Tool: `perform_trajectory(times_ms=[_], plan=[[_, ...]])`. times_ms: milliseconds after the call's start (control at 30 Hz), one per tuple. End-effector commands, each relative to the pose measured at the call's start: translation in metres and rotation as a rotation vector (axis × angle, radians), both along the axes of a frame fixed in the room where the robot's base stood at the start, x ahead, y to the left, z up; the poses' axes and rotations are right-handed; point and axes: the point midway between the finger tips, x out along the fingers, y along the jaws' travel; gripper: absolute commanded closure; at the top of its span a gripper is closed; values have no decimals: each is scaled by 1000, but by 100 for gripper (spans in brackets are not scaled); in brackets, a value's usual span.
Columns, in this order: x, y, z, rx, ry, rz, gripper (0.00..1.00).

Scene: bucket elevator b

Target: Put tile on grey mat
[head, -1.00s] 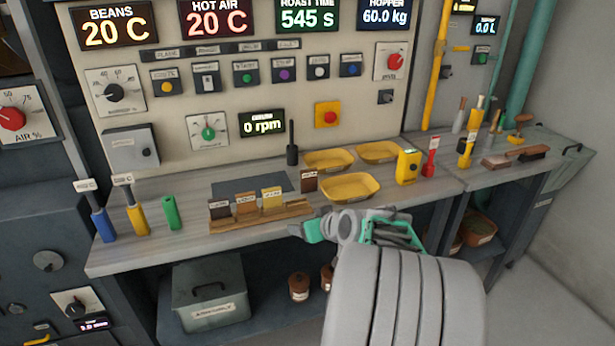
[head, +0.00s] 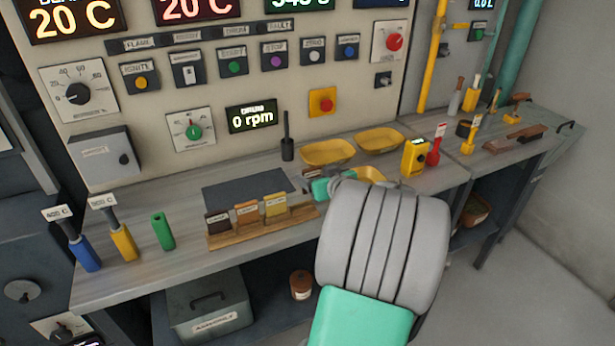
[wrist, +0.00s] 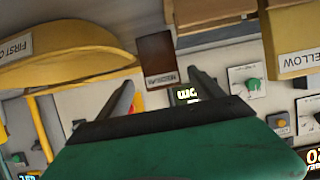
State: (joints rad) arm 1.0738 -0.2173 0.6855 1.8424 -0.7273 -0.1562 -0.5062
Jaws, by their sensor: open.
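A dark brown tile labelled MEDIUM (wrist: 158,55) stands upright on the bench beside the wooden rack. In the head view its top (head: 310,174) shows just left of my gripper (head: 328,187), which partly covers it. In the wrist view my gripper (wrist: 160,80) is open, with one finger on either side of the line to this tile. I cannot tell whether the tile is between the fingertips or just beyond them. The dark grey mat (head: 248,190) lies flat and bare on the bench, behind the rack and left of the tile.
The wooden rack (head: 230,240) holds a dark brown tile (head: 217,222), an orange-brown tile (head: 247,212) and a yellow tile (head: 275,205). Yellow trays (head: 327,152) stand behind my gripper. A black upright tool (head: 287,140) stands behind the mat. Coloured handles stand at left.

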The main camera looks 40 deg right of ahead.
Motion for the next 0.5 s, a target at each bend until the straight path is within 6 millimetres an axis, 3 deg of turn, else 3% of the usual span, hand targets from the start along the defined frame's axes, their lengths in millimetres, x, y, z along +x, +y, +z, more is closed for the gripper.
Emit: perform_trajectory(times_ms=[300, 500], plan=[[47, -10, -22, 1, 2, 4, 24], [54, -15, -26, 0, 0, -1, 24]])
